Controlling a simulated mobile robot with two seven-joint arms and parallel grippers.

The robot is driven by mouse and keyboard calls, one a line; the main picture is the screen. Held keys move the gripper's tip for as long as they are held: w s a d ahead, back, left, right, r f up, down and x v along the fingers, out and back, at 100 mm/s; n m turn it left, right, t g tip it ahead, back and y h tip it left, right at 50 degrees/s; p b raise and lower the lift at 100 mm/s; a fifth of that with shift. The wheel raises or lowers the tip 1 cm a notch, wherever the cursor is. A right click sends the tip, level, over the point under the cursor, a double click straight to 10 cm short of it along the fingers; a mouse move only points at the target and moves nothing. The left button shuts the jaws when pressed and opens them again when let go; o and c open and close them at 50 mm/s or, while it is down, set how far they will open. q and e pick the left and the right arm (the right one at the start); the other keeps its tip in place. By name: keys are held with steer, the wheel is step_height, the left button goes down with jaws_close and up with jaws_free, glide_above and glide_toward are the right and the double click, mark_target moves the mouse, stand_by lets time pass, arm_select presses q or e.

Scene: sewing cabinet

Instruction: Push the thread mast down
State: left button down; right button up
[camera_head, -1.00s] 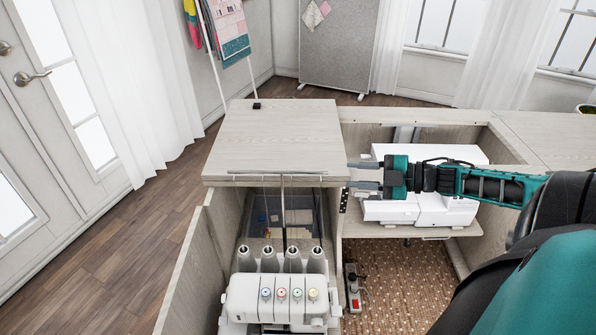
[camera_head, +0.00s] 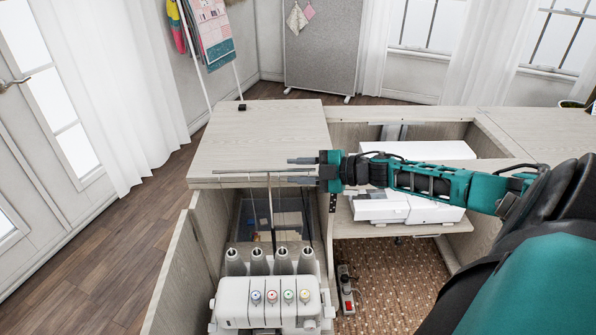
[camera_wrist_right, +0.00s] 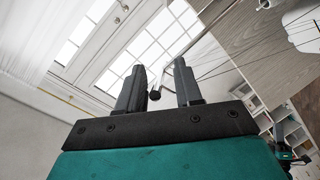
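The thread mast (camera_head: 270,208) is a thin dark pole rising behind the white serger (camera_head: 268,302), with a thin horizontal bar (camera_head: 250,171) across its top. The bar is level with the cabinet top's front edge. My right gripper (camera_head: 300,171) comes in from the right, open, with its fingers on either side of the bar's right end in the head view. In the right wrist view, a rod with a dark round end (camera_wrist_right: 155,95) shows between the two spread fingers (camera_wrist_right: 158,82). Contact cannot be told.
Several grey thread cones (camera_head: 258,262) stand behind the serger. The cabinet top (camera_head: 262,135) lies just beyond the bar. A white sewing machine (camera_head: 405,205) sits below my right arm. A small dark object (camera_head: 242,107) lies on the cabinet top.

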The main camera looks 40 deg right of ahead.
steer(key=shift+w+a, duration=0.1)
steer(key=shift+w, duration=0.05)
steer(key=shift+c, duration=0.4)
jaws_close()
steer(key=shift+f, duration=0.1)
